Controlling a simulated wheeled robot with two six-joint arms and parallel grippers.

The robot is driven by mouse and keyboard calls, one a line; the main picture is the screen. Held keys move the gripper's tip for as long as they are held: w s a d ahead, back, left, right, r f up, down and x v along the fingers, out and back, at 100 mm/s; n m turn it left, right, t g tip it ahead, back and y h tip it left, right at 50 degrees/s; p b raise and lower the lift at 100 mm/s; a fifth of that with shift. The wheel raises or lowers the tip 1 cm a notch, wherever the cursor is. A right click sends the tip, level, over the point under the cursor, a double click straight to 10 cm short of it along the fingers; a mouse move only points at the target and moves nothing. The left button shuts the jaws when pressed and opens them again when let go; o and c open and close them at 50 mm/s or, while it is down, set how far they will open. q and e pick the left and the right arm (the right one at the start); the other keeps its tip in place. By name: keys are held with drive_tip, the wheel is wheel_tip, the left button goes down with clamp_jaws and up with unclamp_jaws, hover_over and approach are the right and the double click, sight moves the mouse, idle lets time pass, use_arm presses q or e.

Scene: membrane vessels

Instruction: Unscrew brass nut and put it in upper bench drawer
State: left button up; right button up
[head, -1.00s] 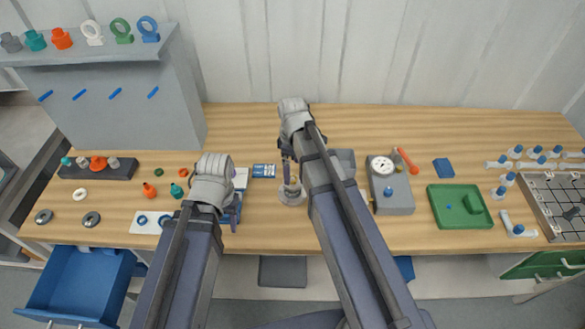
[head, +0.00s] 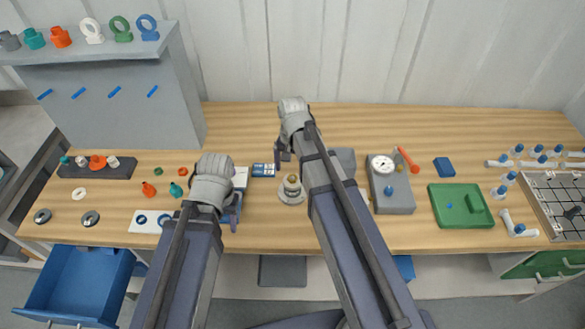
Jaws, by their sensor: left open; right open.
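The brass nut (head: 292,179) sits on top of a round pale metal fitting (head: 291,195) at the middle of the bench. My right gripper (head: 283,154) is open and empty, just behind and above the nut, apart from it in the picture; its arm passes close on the right. My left gripper (head: 234,212) is open to the left of the fitting, partly hidden by its own wrist. An open blue drawer (head: 72,284) stands out from the bench at the lower left. I cannot tell whether another drawer lies under it.
A grey gauge box (head: 393,195) and a green tray (head: 459,222) are to the right. Small orange and teal fittings and a white plate (head: 146,221) lie left of my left gripper. A grey shelf unit (head: 125,105) stands at the back left. The back middle is clear.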

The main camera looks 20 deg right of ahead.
sight(293, 177)
drive_tip(key=m, duration=0.6)
drive_tip(key=shift+m, duration=0.4)
drive_tip(key=m, duration=0.6)
wheel_tip(293, 177, down, 3)
drive_tip(key=b, duration=0.3)
drive_tip(key=shift+f+m, duration=0.15)
drive_tip(key=shift+m, duration=0.15)
clamp_jaws()
